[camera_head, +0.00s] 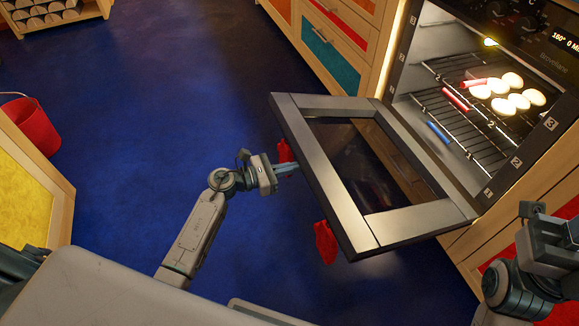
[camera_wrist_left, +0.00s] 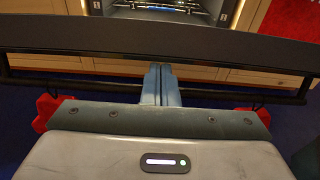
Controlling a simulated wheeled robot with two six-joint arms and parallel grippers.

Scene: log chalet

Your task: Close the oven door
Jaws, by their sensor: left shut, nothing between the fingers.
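The oven door (camera_head: 292,138) is open, lowered outward from the lit oven (camera_head: 460,70), with its metal frame and dark glass showing. Its outer edge also spans the left wrist view (camera_wrist_left: 160,40). My left gripper (camera_head: 290,169) is shut and empty at that outer edge. In the left wrist view its blue-grey fingers (camera_wrist_left: 161,85) are together and reach the handle bar (camera_wrist_left: 220,88); whether they touch it is unclear. My right arm shows at the lower right of the head view, but its fingers do not show.
Red cloth-like items hang at the handle, one nearer (camera_head: 325,242) and one farther (camera_head: 285,151). Oven racks (camera_head: 455,120) hold pale round items. Drawers (camera_head: 330,50) line the back; a red bucket (camera_head: 30,124) stands left. Blue floor (camera_head: 150,110) is clear.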

